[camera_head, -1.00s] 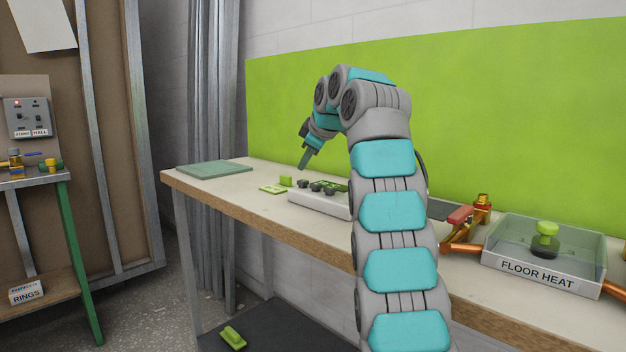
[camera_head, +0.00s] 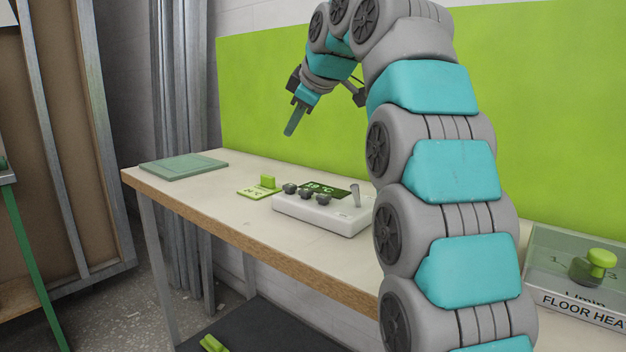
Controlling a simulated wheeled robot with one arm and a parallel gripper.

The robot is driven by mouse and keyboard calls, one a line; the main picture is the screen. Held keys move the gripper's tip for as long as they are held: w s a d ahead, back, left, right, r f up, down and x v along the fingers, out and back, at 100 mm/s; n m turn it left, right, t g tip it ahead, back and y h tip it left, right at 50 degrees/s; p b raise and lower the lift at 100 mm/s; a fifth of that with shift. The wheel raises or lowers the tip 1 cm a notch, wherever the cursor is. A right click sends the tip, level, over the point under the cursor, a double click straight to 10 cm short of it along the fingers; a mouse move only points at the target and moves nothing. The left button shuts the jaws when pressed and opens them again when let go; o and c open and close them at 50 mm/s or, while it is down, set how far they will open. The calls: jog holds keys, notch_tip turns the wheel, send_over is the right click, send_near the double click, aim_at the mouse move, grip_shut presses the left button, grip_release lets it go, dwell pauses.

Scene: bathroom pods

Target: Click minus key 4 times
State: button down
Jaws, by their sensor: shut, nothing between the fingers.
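A white control unit (camera_head: 318,215) with a small lit display (camera_head: 324,188) stands on the workbench. The display shows a °C reading, too small to read surely. Several dark round keys (camera_head: 306,195) line its front and a grey lever (camera_head: 356,193) rises at its right end. I cannot tell which key is the minus key, as no marks are legible. My gripper (camera_head: 293,123) is shut and empty, pointing down and slightly left, in the air above the unit's left part and apart from it.
A green card (camera_head: 256,194) with a green block (camera_head: 267,181) lies left of the unit. A flat green mat (camera_head: 184,165) lies at the bench's left end. A clear box labelled FLOOR HEAT (camera_head: 580,275) stands at right. The bench between mat and card is bare.

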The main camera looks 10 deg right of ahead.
jog(key=shift+f, duration=0.1)
dwell(0.4)
notch_tip(320, 180, down, 9)
jog(key=b, duration=0.7)
jog(key=shift+r+b, duration=0.2)
jog(key=shift+b, duration=0.15)
dwell(1.5)
jog(key=shift+f+b, duration=0.35)
jog(key=shift+f, duration=0.1)
jog(key=shift+f+b, duration=0.45)
jog(key=shift+f, duration=0.05)
dwell(0.6)
jog(key=shift+r, duration=0.1)
jog(key=shift+r+p, duration=0.8)
jog(key=shift+r, duration=0.1)
jog(key=shift+r+p, duration=2.1)
jog(key=shift+r, duration=0.35)
